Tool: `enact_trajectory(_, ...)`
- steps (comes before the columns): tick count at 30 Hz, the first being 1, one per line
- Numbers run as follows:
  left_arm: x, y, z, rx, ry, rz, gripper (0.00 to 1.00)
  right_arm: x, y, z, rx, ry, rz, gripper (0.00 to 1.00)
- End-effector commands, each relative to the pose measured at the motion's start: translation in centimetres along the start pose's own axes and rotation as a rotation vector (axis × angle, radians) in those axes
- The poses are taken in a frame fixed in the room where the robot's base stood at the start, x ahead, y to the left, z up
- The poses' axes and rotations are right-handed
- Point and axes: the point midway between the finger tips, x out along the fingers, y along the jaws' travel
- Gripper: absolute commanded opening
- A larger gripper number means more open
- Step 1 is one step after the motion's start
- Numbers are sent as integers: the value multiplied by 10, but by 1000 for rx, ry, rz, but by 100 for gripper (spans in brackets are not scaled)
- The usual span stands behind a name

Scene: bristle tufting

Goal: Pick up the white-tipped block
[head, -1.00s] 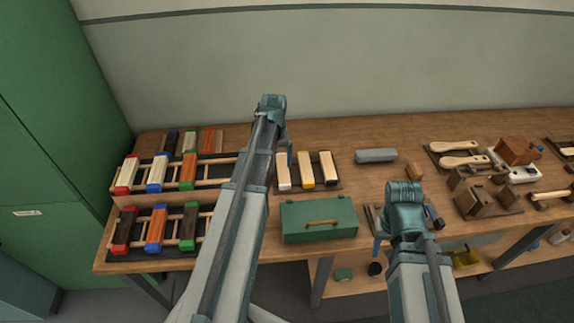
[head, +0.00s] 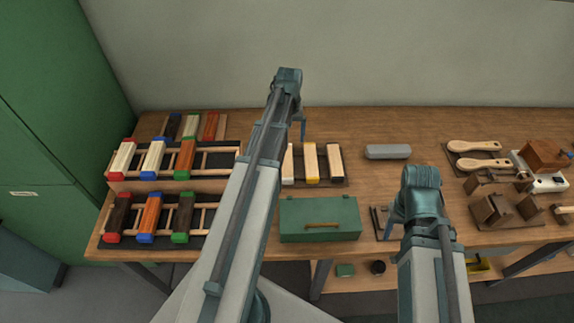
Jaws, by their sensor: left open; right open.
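The white-tipped block (head: 288,165) is pale cream with a white near end. It lies at the left of a dark tray (head: 323,184) in the middle of the table, and my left arm hides part of it. Beside it lie a yellow-tipped block (head: 311,162) and a brown-tipped one (head: 335,162). My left gripper (head: 302,128) is open, with its visible finger hanging above and behind the blocks, apart from them. My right gripper (head: 388,226) is open, low near the front of the table, right of the green box, partly hidden by its own wrist.
A green toolbox (head: 320,220) stands in front of the tray. A grey bar (head: 388,151) lies to the right. Two racks of colour-tipped blocks (head: 222,161) fill the left. Wooden brushes (head: 474,146) and clamp-like tools (head: 506,210) sit at right.

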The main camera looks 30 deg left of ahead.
Motion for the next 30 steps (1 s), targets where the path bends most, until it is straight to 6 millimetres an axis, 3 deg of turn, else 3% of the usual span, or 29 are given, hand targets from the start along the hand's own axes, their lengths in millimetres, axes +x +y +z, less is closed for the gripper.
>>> enact_trajectory(1,14,0,0,0,0,0,92,13,-1,-1,0,0,0,50)
enact_trajectory(12,64,-1,0,0,0,0,92,64,-6,-4,0,0,0,50)
enact_trajectory(23,71,-1,0,0,0,0,92,71,-7,-4,0,0,0,50)
enact_trajectory(30,94,-6,-2,0,0,0,92,93,-9,-6,0,0,0,50)
